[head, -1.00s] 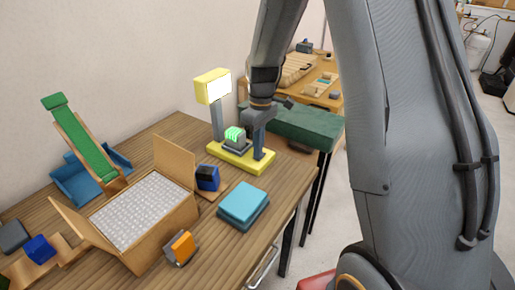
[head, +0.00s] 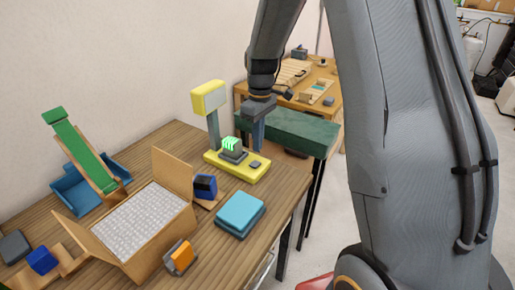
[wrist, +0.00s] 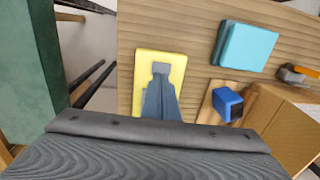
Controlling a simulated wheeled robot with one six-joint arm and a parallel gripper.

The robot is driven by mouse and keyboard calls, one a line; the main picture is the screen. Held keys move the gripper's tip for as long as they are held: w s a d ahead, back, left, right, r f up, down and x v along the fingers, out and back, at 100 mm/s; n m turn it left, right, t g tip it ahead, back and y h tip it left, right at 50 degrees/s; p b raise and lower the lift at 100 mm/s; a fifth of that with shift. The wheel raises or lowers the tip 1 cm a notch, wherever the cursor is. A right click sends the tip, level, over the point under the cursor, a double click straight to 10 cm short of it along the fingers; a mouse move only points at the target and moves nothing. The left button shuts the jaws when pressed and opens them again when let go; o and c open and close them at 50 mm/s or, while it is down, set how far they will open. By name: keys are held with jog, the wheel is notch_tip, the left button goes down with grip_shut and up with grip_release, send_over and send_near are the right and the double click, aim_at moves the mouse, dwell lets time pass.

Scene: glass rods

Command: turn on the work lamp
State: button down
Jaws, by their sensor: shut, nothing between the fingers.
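The work lamp has a yellow base (head: 222,168), a grey post and a yellow head (head: 208,93) with a pale, dull-looking face. A grey block with glowing green stripes (head: 232,146) sits on the base. A small dark switch (head: 255,163) is on the base's right part. My gripper (head: 257,148) is shut and empty, pointing down just above the switch, apparently clear of it. In the wrist view, my gripper's fingers (wrist: 160,85) lie over the yellow base (wrist: 143,75) and hide part of it, and the lamp head is not seen.
A teal box (head: 240,213), a blue-and-black block (head: 205,187) and an open carton (head: 130,222) are on the wooden table left and in front of the lamp. A green-topped bench (head: 285,132) stands behind to the right. An orange-and-grey item (head: 180,257) lies near the front edge.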

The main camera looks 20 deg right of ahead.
aim_at(253, 165)
notch_tip(253, 165, up, 9)
jog(key=b, duration=0.2)
jog(key=shift+w+d+f, duration=0.2)
jog(key=shift+w+d, duration=0.05)
jog(key=shift+d, duration=0.05)
jog(key=b, duration=0.3)
jog(key=shift+w+a+f, duration=0.1)
jog(key=shift+f, duration=0.05)
jog(key=shift+a+r+g+y+b, duration=0.1)
jog(key=shift+r+g+y+b, duration=0.2)
jog(key=shift+b, duration=0.55)
jog(key=f+p, duration=0.1)
jog(key=f, duration=0.3)
jog(key=s+a+f+p, duration=0.1)
jog(key=f, duration=0.4)
jog(key=f+p, duration=0.1)
jog(key=f, duration=0.4)
jog(key=shift+s+a, duration=0.35)
